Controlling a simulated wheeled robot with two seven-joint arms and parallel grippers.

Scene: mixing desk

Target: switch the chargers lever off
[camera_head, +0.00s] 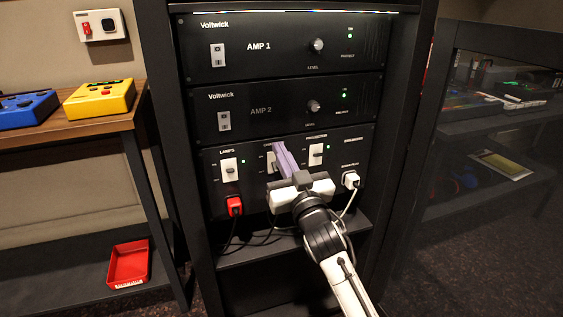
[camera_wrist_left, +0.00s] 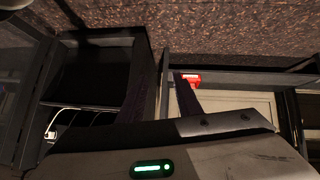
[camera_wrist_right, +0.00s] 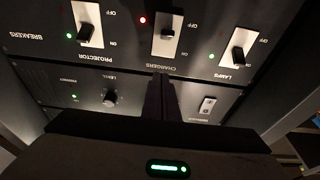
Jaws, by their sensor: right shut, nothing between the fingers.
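The chargers lever (camera_wrist_right: 167,33) is on a pale plate in the right wrist view, which shows the panel upside down. Its lever leans toward the OFF mark, and the light beside it is red. In the head view only part of its plate (camera_head: 270,163) shows behind my right gripper (camera_head: 280,147). That gripper is shut and empty, its fingers together in front of the panel. In its wrist view the fingertips (camera_wrist_right: 160,77) appear below the chargers plate, apart from the lever. My left gripper (camera_wrist_left: 160,75) is open and empty, away from the rack.
The lamps lever (camera_wrist_right: 238,54) and projector lever (camera_wrist_right: 86,32) flank the chargers lever, each with a green light. A red plug (camera_head: 234,206) and a white plug (camera_head: 351,181) with cables stick out below. A wooden shelf (camera_head: 100,125) stands left, a glass-fronted cabinet (camera_head: 490,150) right.

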